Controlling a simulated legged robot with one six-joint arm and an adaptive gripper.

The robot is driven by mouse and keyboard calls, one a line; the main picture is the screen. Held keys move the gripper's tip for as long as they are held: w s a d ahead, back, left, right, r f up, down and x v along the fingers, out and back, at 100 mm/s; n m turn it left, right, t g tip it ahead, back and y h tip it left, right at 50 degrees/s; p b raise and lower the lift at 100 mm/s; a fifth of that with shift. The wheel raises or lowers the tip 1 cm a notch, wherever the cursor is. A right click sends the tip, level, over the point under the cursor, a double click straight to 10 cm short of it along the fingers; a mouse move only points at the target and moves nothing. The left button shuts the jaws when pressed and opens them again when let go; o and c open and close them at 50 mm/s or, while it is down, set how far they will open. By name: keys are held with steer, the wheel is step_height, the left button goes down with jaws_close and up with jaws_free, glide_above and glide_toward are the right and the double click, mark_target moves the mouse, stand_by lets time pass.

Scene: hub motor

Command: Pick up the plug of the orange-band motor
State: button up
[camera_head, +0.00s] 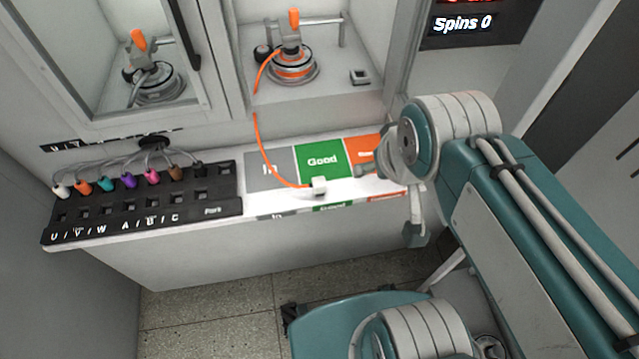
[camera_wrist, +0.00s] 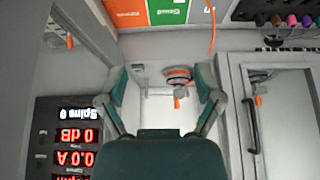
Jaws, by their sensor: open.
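The orange-band motor (camera_head: 291,70) sits in the open bay with an orange-handled clamp above it. Its orange cable (camera_head: 262,145) hangs over the bay's edge to the white counter. The small pale plug (camera_head: 319,186) at the cable's end lies near the counter's front edge, by the green Good zone. My gripper (camera_head: 388,195) is open and empty, to the right of the plug and apart from it. In the wrist view its fingers (camera_wrist: 160,85) are spread, with the motor (camera_wrist: 178,76) beyond them and the cable (camera_wrist: 212,28) at the top. The plug is not visible there.
A black socket block (camera_head: 145,205) with several coloured plugs stands on the left of the counter. A second motor (camera_head: 156,83) sits behind a glazed door at the left. A display (camera_head: 463,23) is at the upper right. Counter space around the plug looks clear.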

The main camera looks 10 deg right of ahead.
steer(key=w+a+f+g, duration=0.1)
steer(key=w+f, duration=0.3)
steer(key=w, duration=0.3)
steer(key=g, duration=0.3)
glide_toward(319, 181)
steer(key=f, duration=0.3)
steer(key=w+f, duration=0.1)
steer(key=f, duration=0.6)
steer(key=shift+w+f, duration=0.15)
jaws_close()
